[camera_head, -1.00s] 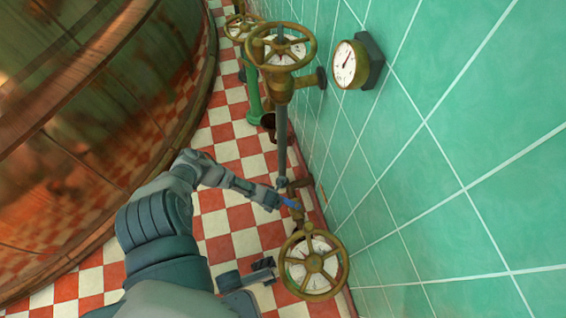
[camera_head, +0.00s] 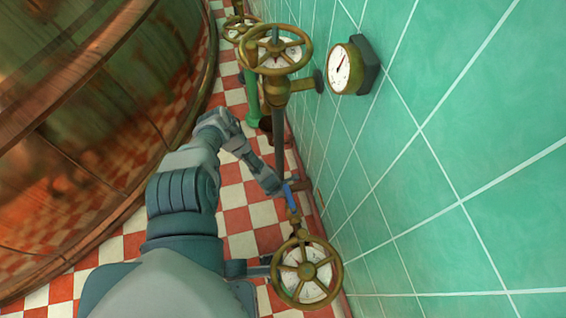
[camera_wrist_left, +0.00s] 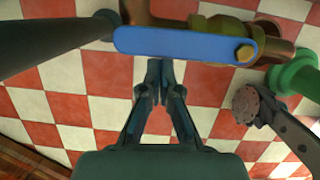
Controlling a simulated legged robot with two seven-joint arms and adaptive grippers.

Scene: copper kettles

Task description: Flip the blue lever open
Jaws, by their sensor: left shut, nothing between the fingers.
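The blue lever (camera_wrist_left: 185,44) lies across the top of the left wrist view, with a brass bolt at its right end on a brass valve (camera_wrist_left: 270,38). In the head view the blue lever (camera_head: 290,196) shows small, on the low pipe near the wall. My left gripper (camera_wrist_left: 161,64) is shut and empty, its fingertips just below the lever in the wrist view. Whether they touch it I cannot tell. In the head view my left gripper (camera_head: 274,187) is beside the lever, on its left. My right gripper is not in view.
A brass handwheel (camera_head: 306,272) stands just below the lever, and another handwheel (camera_head: 271,50) above. A vertical grey pipe (camera_head: 279,135) rises beside the gripper. The tiled wall (camera_head: 450,150) bounds the right, a large copper kettle (camera_head: 90,130) the left.

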